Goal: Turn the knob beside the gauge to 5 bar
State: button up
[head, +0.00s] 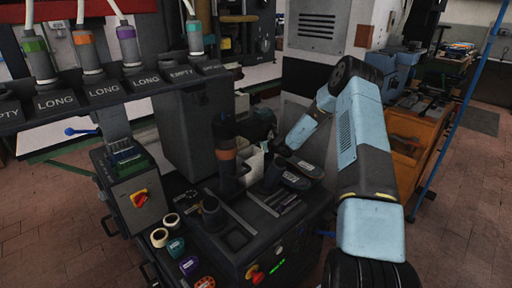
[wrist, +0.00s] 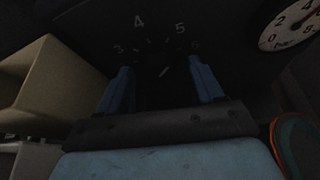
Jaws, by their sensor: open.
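In the wrist view, my gripper (wrist: 163,88) is open, with one blue finger on each side of a dark spot where the knob (wrist: 158,84) seems to be. The knob's outline is lost in shadow; a short pale mark there slants up and right, towards the 5 and 6 side. I cannot tell its exact setting or whether the fingers touch it. The dark dial face (wrist: 108,32) carries the numbers 3, 4, 5 and 6. The round white gauge (wrist: 290,27), marked in bar, is cut off at the upper right; its needle cannot be read. In the head view, the knob and gauge are hidden.
The press bench (head: 215,240) holds a dark post with an orange band (head: 226,155) and several small rolls (head: 176,247). A red switch (head: 139,198) is at its left. In the wrist view, a beige box-like part (wrist: 50,85) lies close left of the gripper.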

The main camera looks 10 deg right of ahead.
jog(key=shift+w+a, duration=0.1)
jog(key=shift+w, duration=0.05)
jog(key=c, duration=1)
jog(key=shift+c, duration=0.3)
